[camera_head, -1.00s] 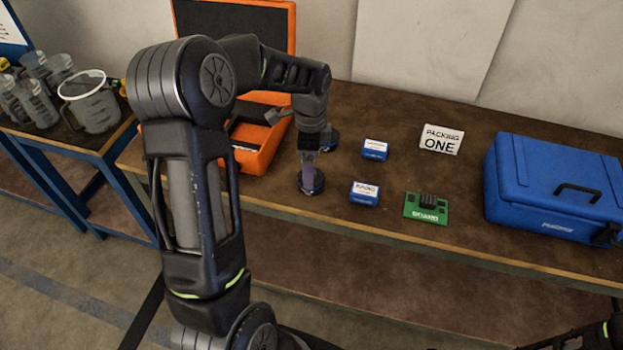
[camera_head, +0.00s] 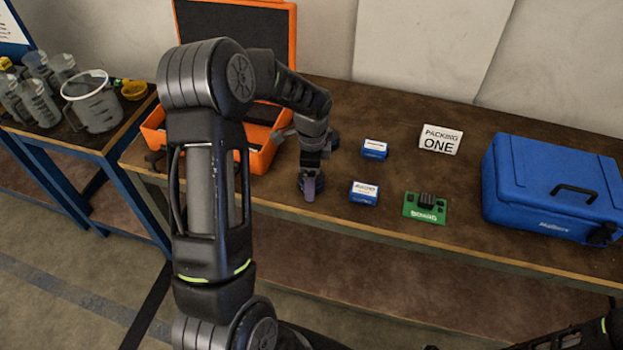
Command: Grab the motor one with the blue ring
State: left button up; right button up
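A dark round motor (camera_head: 302,186) sits near the table's front edge, left of the front blue box. Its rim looks bluish, but the ring is hard to make out. My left gripper (camera_head: 311,186) points down over this motor and covers much of it. Whether its fingers touch or enclose the motor is unclear. A second dark round motor (camera_head: 333,139) stands farther back, partly hidden by my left wrist; its ring colour is unclear. My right arm shows only at the bottom right corner, with its gripper out of view.
Two small blue boxes (camera_head: 364,193) (camera_head: 375,149) and a green circuit board (camera_head: 425,208) lie to the right. A "PACKING ONE" sign (camera_head: 440,139) and a blue case (camera_head: 550,190) stand farther right. An open orange case (camera_head: 262,158) stands left, behind my arm.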

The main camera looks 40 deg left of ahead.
pick_arm(q)
jog(key=shift+c, duration=0.3)
grip_shut()
dwell(0.9)
